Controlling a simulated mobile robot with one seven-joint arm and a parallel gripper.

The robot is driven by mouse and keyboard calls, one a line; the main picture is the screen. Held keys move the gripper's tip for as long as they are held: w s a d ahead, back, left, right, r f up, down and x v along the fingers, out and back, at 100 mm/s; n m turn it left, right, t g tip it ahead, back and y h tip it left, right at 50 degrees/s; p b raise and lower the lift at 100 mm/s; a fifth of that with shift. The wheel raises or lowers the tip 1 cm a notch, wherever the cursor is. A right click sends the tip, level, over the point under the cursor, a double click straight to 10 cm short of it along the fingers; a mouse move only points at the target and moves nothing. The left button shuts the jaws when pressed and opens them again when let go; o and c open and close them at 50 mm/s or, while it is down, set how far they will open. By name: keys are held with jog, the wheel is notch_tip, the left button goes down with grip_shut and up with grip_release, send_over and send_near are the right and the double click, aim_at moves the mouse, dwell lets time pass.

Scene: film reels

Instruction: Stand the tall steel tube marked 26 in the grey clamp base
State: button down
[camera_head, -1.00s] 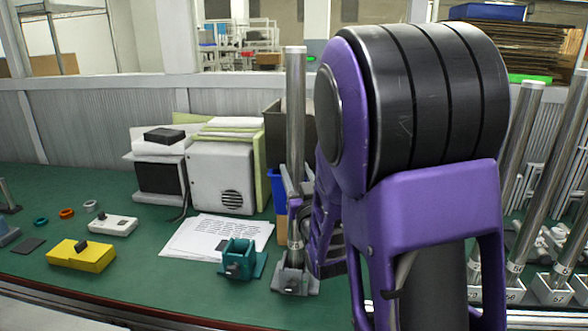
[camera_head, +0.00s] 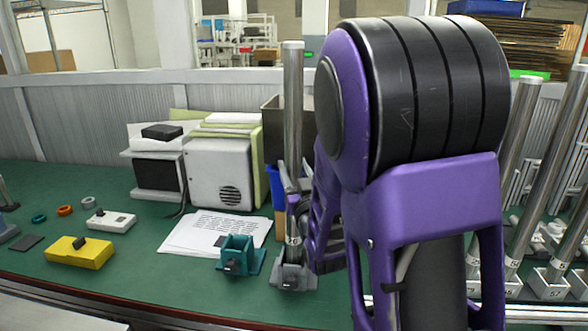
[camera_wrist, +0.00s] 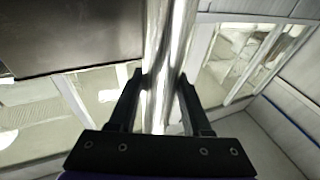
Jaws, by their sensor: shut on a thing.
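The tall steel tube (camera_head: 292,110) stands upright over the grey clamp base (camera_head: 294,276) on the green bench. Its lower end meets the base and appears to be in it; I cannot tell how deep it sits. My gripper (camera_head: 291,190) is shut on the tube at about mid-height, partly hidden behind my purple arm. In the wrist view my gripper's fingers (camera_wrist: 161,82) lie on both sides of the shiny tube (camera_wrist: 165,45).
A teal clamp block (camera_head: 237,258) stands close left of the grey base. Papers (camera_head: 205,232), a white machine (camera_head: 222,172) and a yellow box (camera_head: 79,252) are further left. More steel tubes (camera_head: 520,130) stand in white numbered holders (camera_head: 552,284) at the right.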

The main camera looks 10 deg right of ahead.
jog(key=shift+f, duration=0.55)
dwell(0.4)
jog(key=c, duration=0.6)
grip_release()
jog(key=shift+f, duration=0.15)
jog(key=shift+s, duration=0.15)
